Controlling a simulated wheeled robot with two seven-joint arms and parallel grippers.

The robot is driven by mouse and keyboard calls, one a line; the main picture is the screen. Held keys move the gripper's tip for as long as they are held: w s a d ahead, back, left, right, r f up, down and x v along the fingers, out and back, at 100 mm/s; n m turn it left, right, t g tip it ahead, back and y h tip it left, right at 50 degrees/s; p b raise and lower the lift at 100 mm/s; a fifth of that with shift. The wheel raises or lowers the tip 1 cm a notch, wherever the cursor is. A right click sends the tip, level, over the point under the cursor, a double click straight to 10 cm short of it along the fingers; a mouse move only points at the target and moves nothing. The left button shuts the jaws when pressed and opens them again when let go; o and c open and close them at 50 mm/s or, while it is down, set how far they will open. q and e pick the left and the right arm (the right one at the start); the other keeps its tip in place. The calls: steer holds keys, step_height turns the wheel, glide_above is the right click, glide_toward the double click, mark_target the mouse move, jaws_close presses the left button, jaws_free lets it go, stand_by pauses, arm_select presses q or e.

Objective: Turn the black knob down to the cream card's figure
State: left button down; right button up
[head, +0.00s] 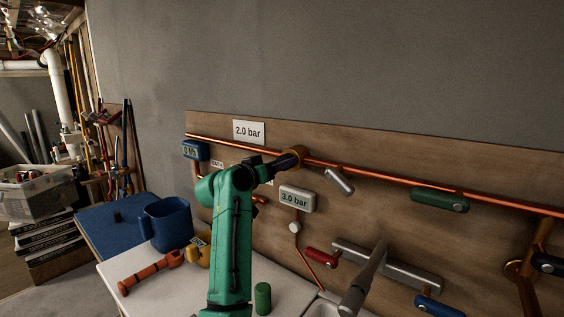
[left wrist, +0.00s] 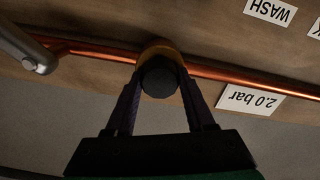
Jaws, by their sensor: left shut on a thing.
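The black knob (left wrist: 158,80) sits on a brass body (left wrist: 160,52) on the copper pipe. My left gripper (head: 292,158) reaches it from the left in the head view and is shut on it. In the left wrist view the two fingers (left wrist: 160,98) lie one on each side of the knob. The cream card (head: 249,131) reads 2.0 bar and is fixed to the board above the pipe; it also shows upside down in the left wrist view (left wrist: 250,101). A grey display (head: 297,198) below the pipe reads 3.0 bar. In the head view the gripper largely hides the knob.
A blue display (head: 195,150) reads 0 l/h. A grey lever (head: 339,182) and a green handle (head: 440,199) are on the board right of the knob. A blue mug (head: 167,223), an orange-red tool (head: 151,270) and a green cylinder (head: 263,298) stand or lie below.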

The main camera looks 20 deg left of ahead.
arm_select(q)
steer(key=shift+n+p, duration=0.8)
steer(key=shift+n, duration=1.2)
steer(key=shift+c, duration=1.3)
jaws_free()
steer(key=shift+a, duration=0.1)
steer(key=b+v, duration=0.6)
steer(key=v, duration=0.8)
steer(key=shift+s, duration=0.35)
